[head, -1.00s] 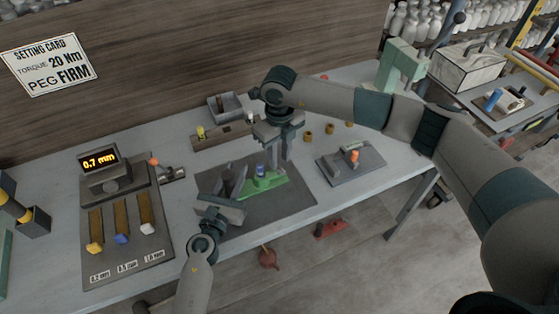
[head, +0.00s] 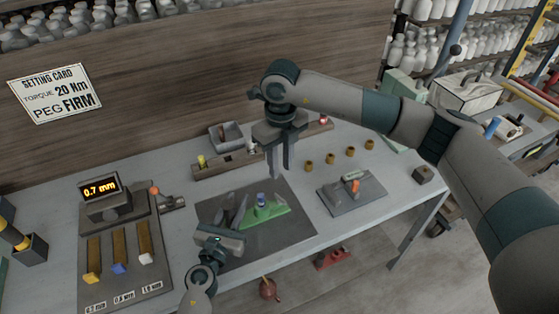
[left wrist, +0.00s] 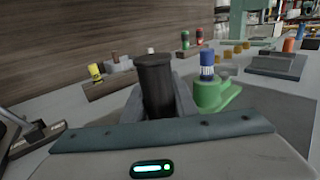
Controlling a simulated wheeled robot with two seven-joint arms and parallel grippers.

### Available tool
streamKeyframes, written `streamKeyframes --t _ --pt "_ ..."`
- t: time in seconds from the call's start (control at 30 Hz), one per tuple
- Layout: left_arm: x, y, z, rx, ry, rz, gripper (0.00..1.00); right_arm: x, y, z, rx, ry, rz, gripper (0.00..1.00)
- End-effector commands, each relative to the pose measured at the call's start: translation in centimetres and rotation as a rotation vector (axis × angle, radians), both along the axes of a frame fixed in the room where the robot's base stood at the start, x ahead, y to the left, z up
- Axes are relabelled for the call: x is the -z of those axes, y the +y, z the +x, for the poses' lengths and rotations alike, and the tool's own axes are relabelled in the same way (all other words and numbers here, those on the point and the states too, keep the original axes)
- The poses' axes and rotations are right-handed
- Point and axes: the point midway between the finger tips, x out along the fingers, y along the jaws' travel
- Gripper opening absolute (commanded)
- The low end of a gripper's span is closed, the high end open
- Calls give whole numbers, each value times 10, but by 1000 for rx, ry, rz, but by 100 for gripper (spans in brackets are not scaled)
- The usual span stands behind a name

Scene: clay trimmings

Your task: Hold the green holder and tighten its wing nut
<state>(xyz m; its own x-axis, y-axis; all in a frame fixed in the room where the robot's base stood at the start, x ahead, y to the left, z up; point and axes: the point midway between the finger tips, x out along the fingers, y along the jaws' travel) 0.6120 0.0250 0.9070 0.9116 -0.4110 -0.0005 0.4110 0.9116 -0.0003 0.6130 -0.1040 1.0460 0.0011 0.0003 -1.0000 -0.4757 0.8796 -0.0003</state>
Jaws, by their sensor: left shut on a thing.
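The green holder (head: 264,211) sits on the dark mat (head: 285,232) on the bench. A blue-topped piece (head: 261,198), perhaps its wing nut, stands upright on it. In the left wrist view the green holder (left wrist: 211,94) and its blue and white top piece (left wrist: 207,66) are right of the fingers. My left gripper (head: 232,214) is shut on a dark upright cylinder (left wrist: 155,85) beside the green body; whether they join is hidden. My right gripper (head: 281,163) hangs empty above and behind the holder, its two fingers apart.
The grey fixture with an orange part (head: 353,193) stands to the right, with several brown cups (head: 330,159) behind. The gauge with a 0.7 mm display (head: 103,194) is at left. A grey bin (head: 226,135) and a long rack (head: 215,167) stand at the back.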

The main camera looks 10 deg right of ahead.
Motion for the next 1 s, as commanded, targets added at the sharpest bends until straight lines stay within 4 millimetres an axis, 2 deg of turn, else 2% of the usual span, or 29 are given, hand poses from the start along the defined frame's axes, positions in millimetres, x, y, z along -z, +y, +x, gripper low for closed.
streamKeyframes --t 0.03,0.07,0.13,0.17,0.47,0.67,0.87,1.0 --pt "1 0 0 0 1 0 0 0 0 0 0 0 0 26" --pt "1 0 0 0 1 0 28 0 0 0 0 0 0 26" --pt "1 0 0 0 1 0 45 0 0 0 0 0 0 26" --pt "1 0 0 0 1 0 47 0 0 0 0 0 0 26" --pt "0 0 -1 0 0 0 47 0 0 0 0 0 0 26" --pt "1 4 -9 0 1 1 47 0 0 0 0 0 0 26" --pt "2 15 -33 0 2 2 47 0 0 0 0 0 0 26" --pt "1 25 -56 1 2 2 47 0 0 0 0 0 0 26"
